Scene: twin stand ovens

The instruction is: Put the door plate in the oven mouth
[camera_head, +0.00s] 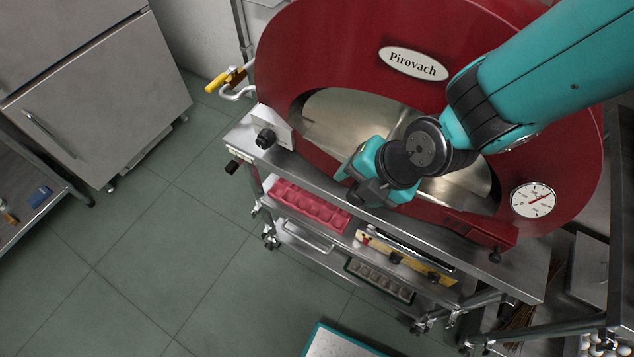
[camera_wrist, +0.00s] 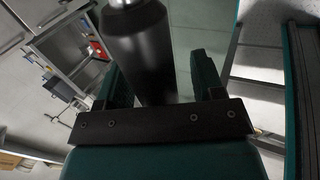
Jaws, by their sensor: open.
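The oven mouth (camera_head: 330,108) is a wide arched opening in the red oven in the head view. A shiny steel surface (camera_head: 350,125) shows inside it. I cannot tell for sure whether this is the door plate or the oven's inner wall. My gripper (camera_head: 358,178) is in front of the mouth, above the front ledge, and my arm hides the mouth's middle and right. In the wrist view my gripper (camera_wrist: 162,85) is open. A black cylinder with a bright metal neck (camera_wrist: 140,40) shows between its fingers; whether it belongs to the door plate is unclear.
A steel ledge (camera_head: 480,248) runs below the mouth, with a black knob (camera_head: 265,138) at its left. A pink tray (camera_head: 308,205) and a yellow level (camera_head: 408,258) lie below. A round dial (camera_head: 533,199) is on the right. The floor at left (camera_head: 150,250) is clear.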

